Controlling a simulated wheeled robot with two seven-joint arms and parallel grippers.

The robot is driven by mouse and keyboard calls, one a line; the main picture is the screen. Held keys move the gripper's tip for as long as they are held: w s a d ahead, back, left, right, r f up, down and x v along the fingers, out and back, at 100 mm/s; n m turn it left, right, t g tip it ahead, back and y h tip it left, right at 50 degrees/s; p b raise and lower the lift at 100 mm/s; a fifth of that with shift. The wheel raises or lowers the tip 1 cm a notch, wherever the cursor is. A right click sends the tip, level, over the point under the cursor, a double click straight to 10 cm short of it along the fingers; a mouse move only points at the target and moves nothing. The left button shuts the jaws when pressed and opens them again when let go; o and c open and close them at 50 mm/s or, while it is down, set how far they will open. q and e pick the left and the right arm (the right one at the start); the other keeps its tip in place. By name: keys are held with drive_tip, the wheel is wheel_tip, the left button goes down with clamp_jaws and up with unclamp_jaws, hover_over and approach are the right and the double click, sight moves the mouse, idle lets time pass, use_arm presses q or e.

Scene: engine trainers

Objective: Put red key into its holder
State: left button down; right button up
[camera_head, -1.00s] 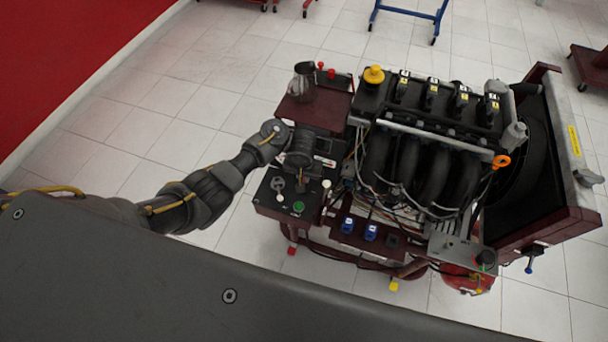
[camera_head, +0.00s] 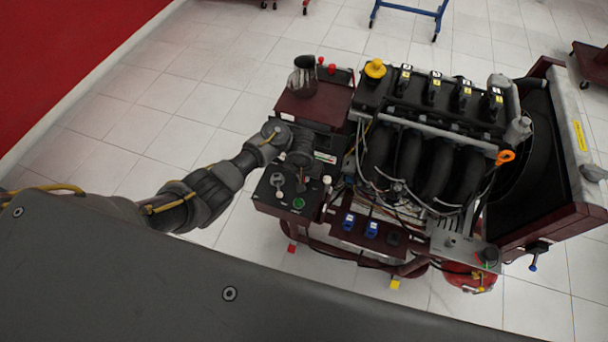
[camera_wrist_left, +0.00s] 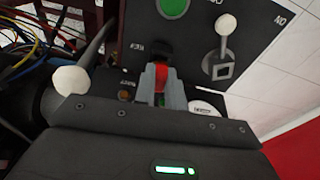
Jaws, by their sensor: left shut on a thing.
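My left gripper (camera_head: 301,160) reaches over the control panel (camera_head: 262,196) on the left side of the engine trainer. In the left wrist view its fingers (camera_wrist_left: 161,88) are shut on the red key (camera_wrist_left: 161,76), of which a small red part shows between them. A black piece (camera_wrist_left: 158,52) is just beyond the fingertips, by the "KEY" label on the panel. The fingers hide the key's far end and its holder, so I cannot tell whether the key is in it. My right gripper is not in view.
A green button (camera_wrist_left: 173,7) and a white-knobbed lever (camera_wrist_left: 225,27) are close by on the panel. Wires (camera_wrist_left: 25,45) lie at the left. The engine (camera_head: 430,140) stands right of the panel and a metal pitcher (camera_head: 303,76) behind it. The floor at left is clear.

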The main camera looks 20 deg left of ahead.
use_arm(q)
drive_tip(key=shift+f, duration=0.2)
idle(0.3)
drive_tip(key=shift+f+b, duration=0.35)
drive_tip(key=shift+f, duration=0.15)
drive_tip(key=c, duration=1.1)
unclamp_jaws()
drive_tip(key=shift+o, duration=0.2)
drive_tip(key=shift+r, duration=0.1)
drive_tip(key=shift+r+p, duration=1.4)
drive_tip(key=shift+p, duration=0.65)
